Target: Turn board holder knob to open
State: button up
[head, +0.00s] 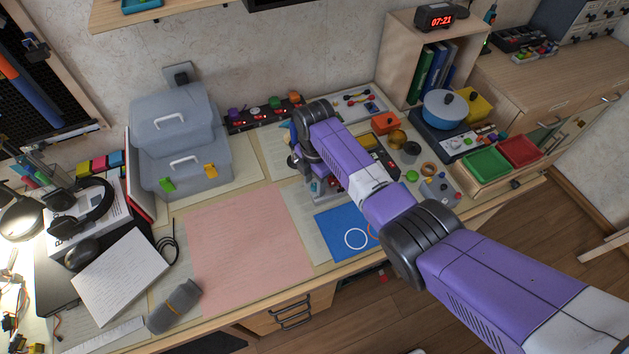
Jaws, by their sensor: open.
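My purple and white arm reaches from the lower right to the middle of the desk. My gripper (296,161) is below the dark wrist joint, small and mostly hidden by my own arm. It is open. A grey metal fixture (318,194), perhaps the board holder, stands under the arm beside the gripper. I cannot make out its knob, and I cannot tell whether the gripper touches it.
A blue mat with rings (335,236) and a pink mat (248,245) lie at the front. A grey toolbox (180,150) stands to the left. A strip with coloured knobs (265,112) is at the wall. Green (486,164) and red (519,151) trays sit right.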

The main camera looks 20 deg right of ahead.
aim_at(314, 185)
notch_tip(314, 185, up, 8)
jog(key=shift+f, duration=0.1)
dwell(0.4)
dwell(0.4)
